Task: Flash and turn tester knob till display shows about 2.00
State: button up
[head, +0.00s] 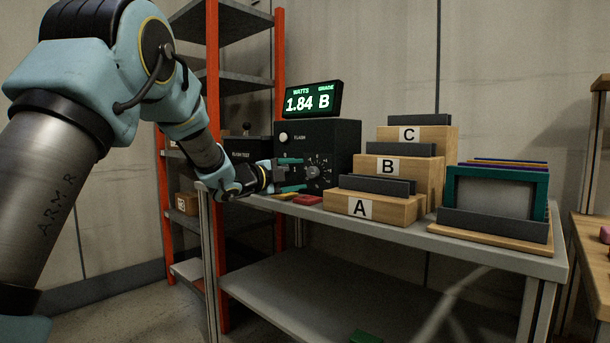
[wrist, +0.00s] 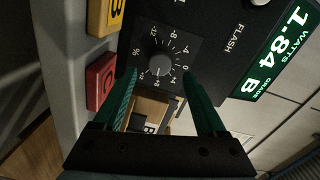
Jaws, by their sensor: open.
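The black tester (head: 342,139) stands on the grey bench. Its display (head: 312,100) on top reads WATTS 1.84 and GRADE B. The round grey knob (head: 312,172) sits on the tester's front in a ring of marks; it also shows in the wrist view (wrist: 161,65). The pale flash button (head: 283,138) is at the upper left of the front, beside the word FLASH. My gripper (head: 291,175) is open in front of the knob. In the wrist view, its two green fingers (wrist: 160,82) point toward the knob, one on each side. I cannot tell whether they touch it.
Wooden steps marked A (head: 388,211), B (head: 425,170) and C (head: 446,137) stand right of the tester. A teal-framed panel (head: 545,199) stands in a rack at far right. A red block (head: 308,199) lies below the gripper. An orange-posted shelf (head: 212,60) stands behind.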

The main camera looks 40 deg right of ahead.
jog(key=s+a, duration=0.1)
jog(key=a, duration=0.5)
jog(key=shift+s+a, duration=0.15)
jog(key=shift+a, duration=0.1)
jog(key=shift+r, duration=0.1)
